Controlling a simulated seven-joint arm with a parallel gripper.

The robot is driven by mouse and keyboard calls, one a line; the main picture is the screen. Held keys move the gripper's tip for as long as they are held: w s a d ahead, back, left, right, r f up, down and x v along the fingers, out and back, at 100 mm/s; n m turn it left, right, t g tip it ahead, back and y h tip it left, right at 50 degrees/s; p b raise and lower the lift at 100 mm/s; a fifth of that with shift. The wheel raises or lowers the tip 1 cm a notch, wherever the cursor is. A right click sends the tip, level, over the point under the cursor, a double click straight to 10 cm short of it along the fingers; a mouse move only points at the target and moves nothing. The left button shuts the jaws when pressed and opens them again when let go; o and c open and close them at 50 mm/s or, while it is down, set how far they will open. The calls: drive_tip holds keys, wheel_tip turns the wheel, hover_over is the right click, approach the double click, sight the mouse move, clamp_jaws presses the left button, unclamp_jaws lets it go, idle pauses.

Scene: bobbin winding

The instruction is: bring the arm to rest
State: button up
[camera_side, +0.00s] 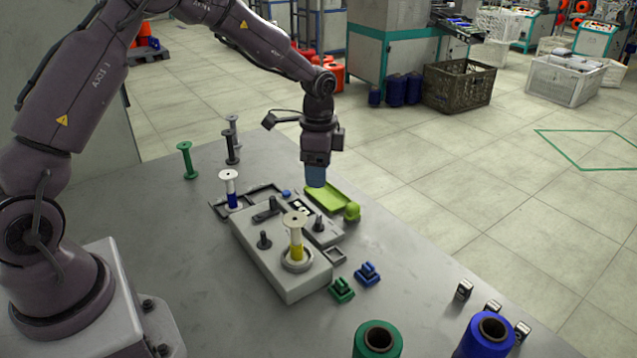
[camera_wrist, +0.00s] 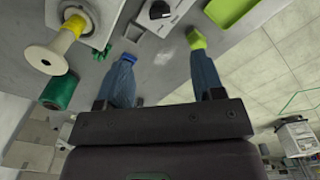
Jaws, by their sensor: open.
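My gripper (camera_side: 316,180) hangs pointing down above the far end of the winder, near the lime-green tray (camera_side: 328,198). In the wrist view its two blue fingers (camera_wrist: 165,72) are spread apart with nothing between them. The grey winder (camera_side: 272,262) stands on the table. A bobbin with yellow thread (camera_side: 297,240) stands upright on the winder's round seat; it also shows in the wrist view (camera_wrist: 50,52). A bobbin with blue thread (camera_side: 231,190) stands upright at the dark tray (camera_side: 262,190) behind the winder.
Green (camera_side: 186,160), dark (camera_side: 232,148) and grey bobbins stand at the back left. A green clip (camera_side: 342,290) and a blue clip (camera_side: 367,273) lie right of the winder. Large green (camera_side: 377,342) and blue (camera_side: 487,338) thread cones stand at the front edge. The left table middle is clear.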

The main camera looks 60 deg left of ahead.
drive_tip(key=shift+r, duration=0.15)
drive_tip(key=s+d+r+n+t, duration=0.2)
drive_tip(key=s+d+r+n, duration=0.1)
drive_tip(key=s+r, duration=0.6)
drive_tip(key=s+d+r+n+t, duration=0.3)
drive_tip(key=s+r, duration=0.7)
drive_tip(key=s, duration=0.7)
drive_tip(key=d+n, duration=0.1)
drive_tip(key=n, duration=0.1)
drive_tip(key=shift+r+n+t, duration=0.15)
drive_tip(key=shift+n+t, duration=0.15)
drive_tip(key=shift+n, duration=0.1)
